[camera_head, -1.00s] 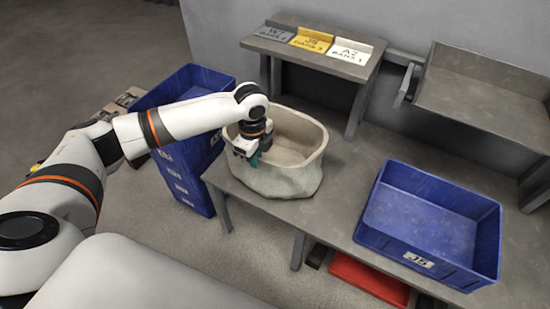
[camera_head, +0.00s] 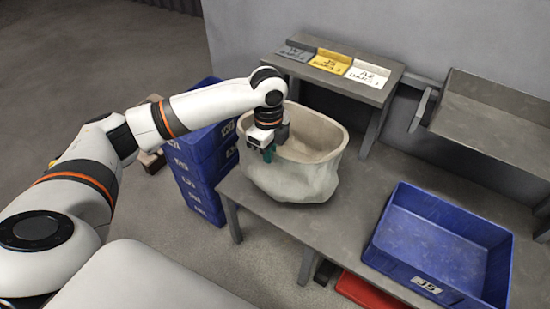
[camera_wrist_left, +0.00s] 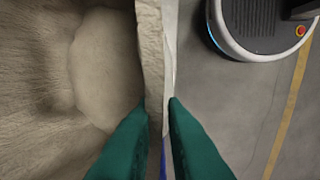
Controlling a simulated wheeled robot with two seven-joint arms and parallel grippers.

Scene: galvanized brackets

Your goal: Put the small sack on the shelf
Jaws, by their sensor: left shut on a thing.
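The small sack (camera_head: 292,182) is a beige, open-topped bag standing upright on the left part of the grey table (camera_head: 330,222). My left gripper (camera_head: 268,154) points down at the sack's near left rim and is shut on it. In the left wrist view its teal fingers (camera_wrist_left: 158,125) lie on either side of the sack's rim (camera_wrist_left: 150,60), with the hollow inside at left. A raised grey shelf (camera_head: 345,88) stands behind the sack, with grey, yellow and white label plates on it. Another grey shelf (camera_head: 490,108) with raised edges is at the right. My right gripper is out of view.
A blue bin (camera_head: 440,240) labelled J5 sits on the table at right. Stacked blue crates (camera_head: 195,165) stand on the floor left of the table. A red bin (camera_head: 365,292) is below the table. Bare tabletop lies between sack and blue bin.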

